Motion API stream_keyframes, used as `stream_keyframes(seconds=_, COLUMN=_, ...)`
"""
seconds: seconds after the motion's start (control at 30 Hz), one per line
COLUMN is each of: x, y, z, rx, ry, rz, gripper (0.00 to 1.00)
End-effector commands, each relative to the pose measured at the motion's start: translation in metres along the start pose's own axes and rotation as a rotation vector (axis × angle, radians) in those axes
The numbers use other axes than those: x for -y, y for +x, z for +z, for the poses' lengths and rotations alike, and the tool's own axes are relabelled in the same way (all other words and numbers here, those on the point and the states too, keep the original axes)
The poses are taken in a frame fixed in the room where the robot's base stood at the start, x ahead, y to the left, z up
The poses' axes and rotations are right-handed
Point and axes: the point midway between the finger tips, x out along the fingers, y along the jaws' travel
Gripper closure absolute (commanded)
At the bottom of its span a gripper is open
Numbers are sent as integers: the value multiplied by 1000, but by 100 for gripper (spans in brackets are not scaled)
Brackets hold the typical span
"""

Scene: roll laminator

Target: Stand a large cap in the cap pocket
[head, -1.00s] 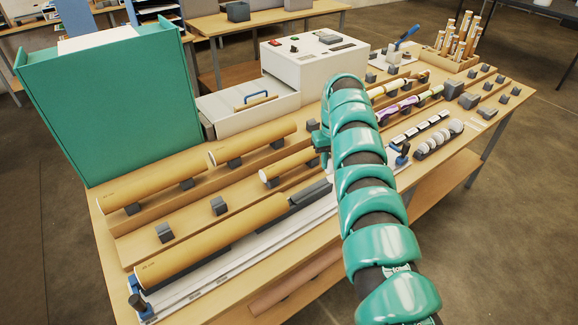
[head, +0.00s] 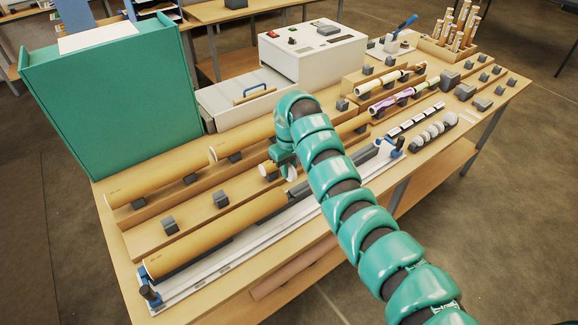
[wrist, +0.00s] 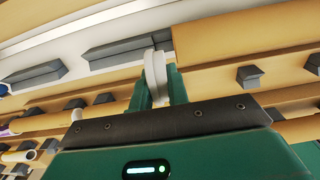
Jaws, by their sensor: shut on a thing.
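My gripper (head: 289,170) is shut on a white round cap (wrist: 155,76), held on edge between the two fingers in the wrist view. More pale round caps (head: 436,132) stand in a row in a dark rack at the right. I cannot tell which feature is the cap pocket. Dark grey blocks (wrist: 120,50) lie beside the tube's end in the wrist view; whether the cap touches anything is unclear.
Tan tubes (head: 160,175) rest on dark supports at the left. A pale rail with blue-handled ends (head: 150,296) runs along the front. A white machine (head: 312,52) with an open drawer stands behind, and a green box (head: 110,95) back left. My arm hides part of the table.

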Motion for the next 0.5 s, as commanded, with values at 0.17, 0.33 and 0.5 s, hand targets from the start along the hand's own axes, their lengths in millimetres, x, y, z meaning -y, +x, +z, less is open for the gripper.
stream_keyframes(seconds=0.17, x=0, y=14, z=1, rx=5, ry=0, rz=-1, gripper=100)
stream_keyframes(seconds=0.33, x=0, y=33, z=1, rx=5, ry=0, rz=-1, gripper=100)
stream_keyframes(seconds=0.5, x=0, y=52, z=1, rx=3, ry=0, rz=-1, gripper=100)
